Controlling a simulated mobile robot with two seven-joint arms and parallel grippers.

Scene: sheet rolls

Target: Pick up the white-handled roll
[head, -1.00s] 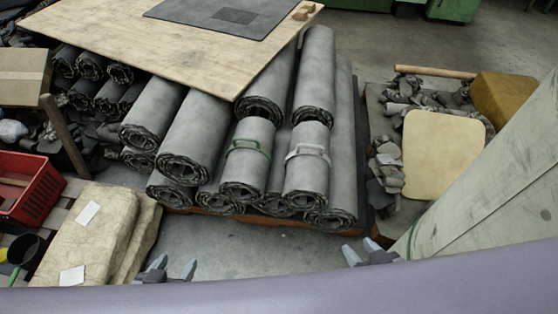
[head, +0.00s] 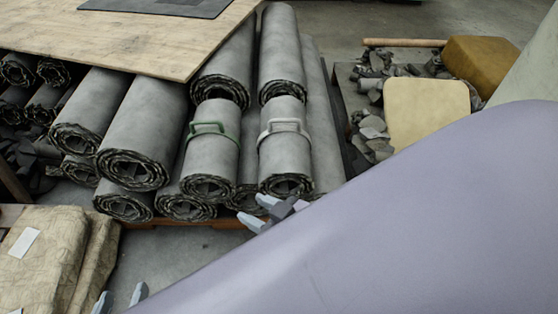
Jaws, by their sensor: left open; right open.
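The white-handled roll (head: 285,158) is a short grey roll with a white strap and handle (head: 284,127) near its middle. It lies on the front of the stack, its coiled end facing me. My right gripper (head: 258,212) is open, just below and left of that coiled end in the picture; I cannot tell whether it touches. Its arm covers the lower right of the view. My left gripper (head: 120,298) is open and empty at the bottom edge, well away from the roll, with only its fingertips showing.
A green-handled roll (head: 211,147) lies just left of the white-handled one. Other long grey rolls (head: 140,125) surround them under a plywood board (head: 150,45). Wrapped bales (head: 45,250) stand at lower left. Bare floor (head: 185,245) shows in front of the stack.

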